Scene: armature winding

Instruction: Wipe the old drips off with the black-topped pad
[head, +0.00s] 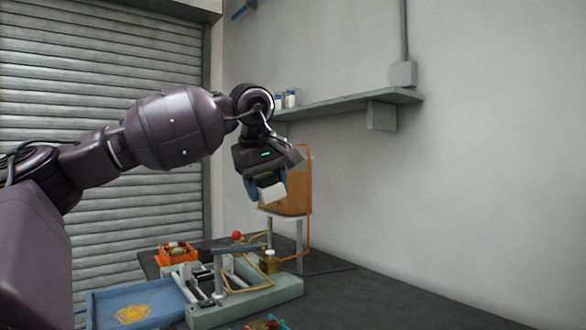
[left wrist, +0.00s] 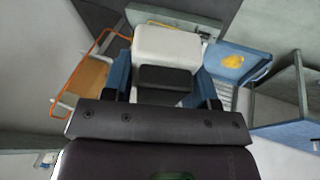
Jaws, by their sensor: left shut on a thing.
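My left gripper (head: 266,186) is raised above the bench and shut on the pad (head: 272,194). In the left wrist view the pad shows as a white block (left wrist: 166,46) with a black part (left wrist: 165,78), between the blue fingers of my left gripper (left wrist: 163,75). The pad touches nothing below it. A yellow patch (head: 132,314) lies in the blue tray (head: 104,298) at the lower left; it also shows in the left wrist view (left wrist: 232,61). I cannot tell whether this patch is the old drips. My right gripper is out of view.
A pale green fixture (head: 245,300) with rails stands beside the tray. Behind it are an orange bin (head: 177,254) with parts, a red knob (head: 236,235) and an amber tank (head: 298,190) with an orange tube. A wall shelf (head: 345,104) holds bottles. The dark bench (head: 385,305) is clear at right.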

